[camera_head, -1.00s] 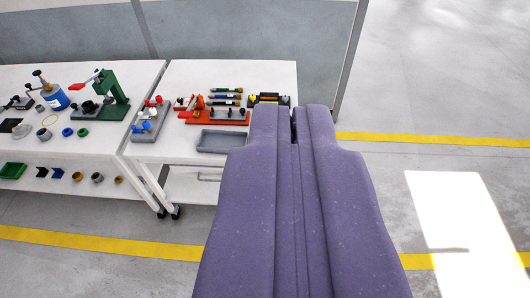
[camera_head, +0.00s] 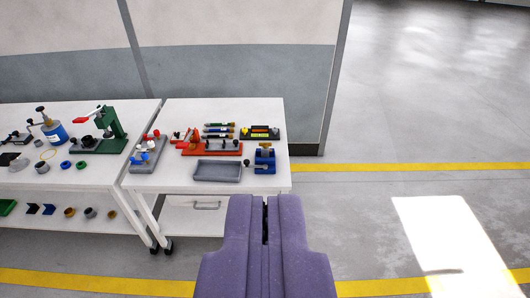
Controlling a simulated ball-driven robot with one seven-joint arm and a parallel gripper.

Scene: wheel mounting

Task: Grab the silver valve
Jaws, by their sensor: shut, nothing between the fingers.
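My gripper (camera_head: 266,203) is purple and shut, with only a thin dark slit between its fingers and nothing held. It is in front of the right-hand white table (camera_head: 160,182), apart from everything on it. I cannot pick out a silver valve for certain at this size. A grey block with red and blue valve-like handles (camera_head: 148,150) stands at the left of that table. A blue device with a brass-coloured top (camera_head: 264,158) stands at its right edge.
The right table also holds a grey tray (camera_head: 217,171), a red fixture (camera_head: 212,148) and a black block (camera_head: 260,132). The left table holds a green press (camera_head: 113,130) and a blue canister (camera_head: 55,132). A wall is behind; floor at right is clear.

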